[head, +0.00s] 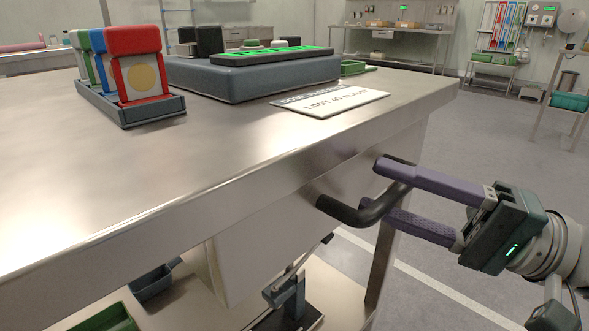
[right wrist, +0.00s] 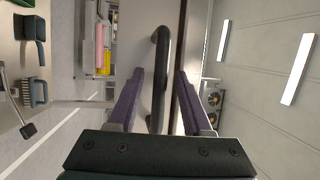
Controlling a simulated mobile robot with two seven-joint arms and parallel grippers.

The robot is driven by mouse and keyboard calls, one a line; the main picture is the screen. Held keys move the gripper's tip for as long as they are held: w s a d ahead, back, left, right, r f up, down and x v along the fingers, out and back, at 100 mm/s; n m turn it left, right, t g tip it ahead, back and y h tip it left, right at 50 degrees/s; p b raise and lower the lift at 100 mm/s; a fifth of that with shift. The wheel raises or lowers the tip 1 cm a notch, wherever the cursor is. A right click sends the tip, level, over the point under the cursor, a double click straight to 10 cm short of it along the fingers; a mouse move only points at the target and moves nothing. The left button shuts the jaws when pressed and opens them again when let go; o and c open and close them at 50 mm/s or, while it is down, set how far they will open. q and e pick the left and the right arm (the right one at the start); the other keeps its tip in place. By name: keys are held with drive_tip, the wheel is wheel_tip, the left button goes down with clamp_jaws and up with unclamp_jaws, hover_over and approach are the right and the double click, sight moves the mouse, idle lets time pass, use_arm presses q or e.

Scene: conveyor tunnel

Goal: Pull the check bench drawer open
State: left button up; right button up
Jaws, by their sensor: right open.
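My right gripper (head: 377,188) is open, with one purple finger on each side of the handle bar. The right wrist view shows the bar between the fingers, with space on both sides. My left gripper is not in view.
A bench leg (head: 381,265) stands below the handle. The floor to the right (head: 490,150) is clear.

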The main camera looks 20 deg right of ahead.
clamp_jaws()
idle(0.3)
idle(1.1)
